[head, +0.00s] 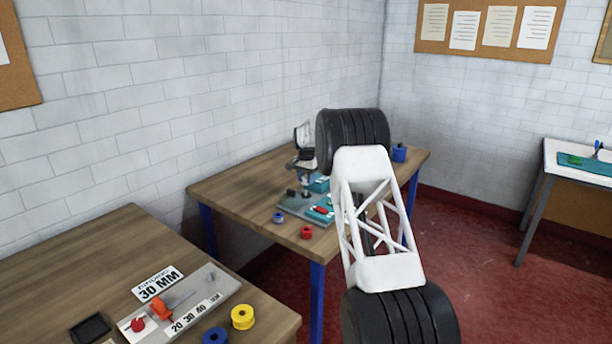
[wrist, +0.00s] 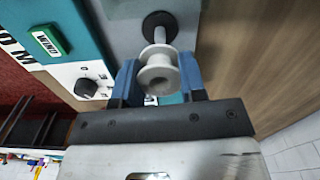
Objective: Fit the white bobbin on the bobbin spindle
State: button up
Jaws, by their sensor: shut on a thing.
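In the wrist view, the white bobbin (wrist: 157,74) is between the blue fingers of my gripper (wrist: 158,80), which is shut on it. A short pale pin on a round dark base (wrist: 159,20), apparently the bobbin spindle, stands just beyond the bobbin on a grey plate. The pin lines up closely with the bobbin's far flange; I cannot tell whether the bobbin is around the pin or only in front of it. In the head view my arm covers much of the far workbench, and the gripper, bobbin and spindle cannot be made out.
In the wrist view, a teal panel with a green label (wrist: 50,41) and a dark knob (wrist: 86,88) lie left of the fingers. In the head view, blue (head: 279,217) and red (head: 306,232) spools stand near the far workbench's front edge. A yellow spool (head: 243,317) is on the near table.

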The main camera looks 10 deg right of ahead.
jog(key=shift+f, duration=1.05)
jog(key=shift+f, duration=1.8)
dwell(1.9)
jog(key=o, duration=1)
jog(key=shift+r, duration=3.9)
